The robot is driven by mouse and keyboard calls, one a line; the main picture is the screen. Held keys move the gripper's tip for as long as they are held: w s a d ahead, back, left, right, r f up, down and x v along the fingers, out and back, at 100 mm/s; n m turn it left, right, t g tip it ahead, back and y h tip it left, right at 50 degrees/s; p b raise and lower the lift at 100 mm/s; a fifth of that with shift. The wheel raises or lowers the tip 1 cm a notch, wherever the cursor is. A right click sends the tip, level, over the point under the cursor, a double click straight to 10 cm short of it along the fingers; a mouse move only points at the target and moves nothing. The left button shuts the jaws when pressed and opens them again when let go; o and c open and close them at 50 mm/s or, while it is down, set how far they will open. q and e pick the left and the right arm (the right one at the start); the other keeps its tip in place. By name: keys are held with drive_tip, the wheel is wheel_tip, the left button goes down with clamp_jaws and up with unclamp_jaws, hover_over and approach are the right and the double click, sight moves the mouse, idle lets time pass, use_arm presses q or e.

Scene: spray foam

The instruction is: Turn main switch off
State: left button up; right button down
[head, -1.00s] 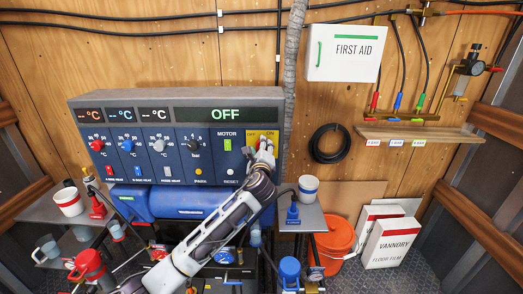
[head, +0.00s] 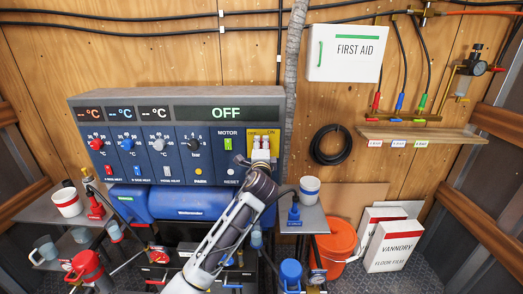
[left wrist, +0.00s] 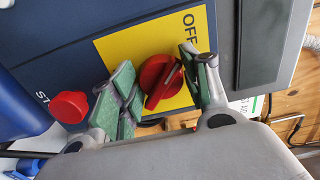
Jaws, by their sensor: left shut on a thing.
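The main switch is a red rotary knob (left wrist: 157,84) on a yellow plate (left wrist: 118,48), lettered OFF, in the left wrist view. Its raised handle lies diagonally, with the upper end toward the OFF lettering. In the head view the yellow plate (head: 275,133) is at the right end of the control panel, and the knob is hidden behind my gripper. My left gripper (head: 260,147) is at the plate; its green-padded fingers (left wrist: 165,88) are on either side of the knob, shut on it. My right gripper is in neither view.
The panel display (head: 225,114) reads OFF. A red button (left wrist: 69,106) is beside the plate in the wrist view. A grey corrugated hose (head: 294,60) runs right of the panel. An orange bucket (head: 340,240) and a small shelf with a white cup (head: 310,190) stand lower right.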

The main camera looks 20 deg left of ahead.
use_arm(q)
drive_tip(key=shift+d, duration=0.1)
drive_tip(key=o, duration=0.9)
drive_tip(key=shift+o, duration=0.2)
drive_tip(key=v, duration=1.2)
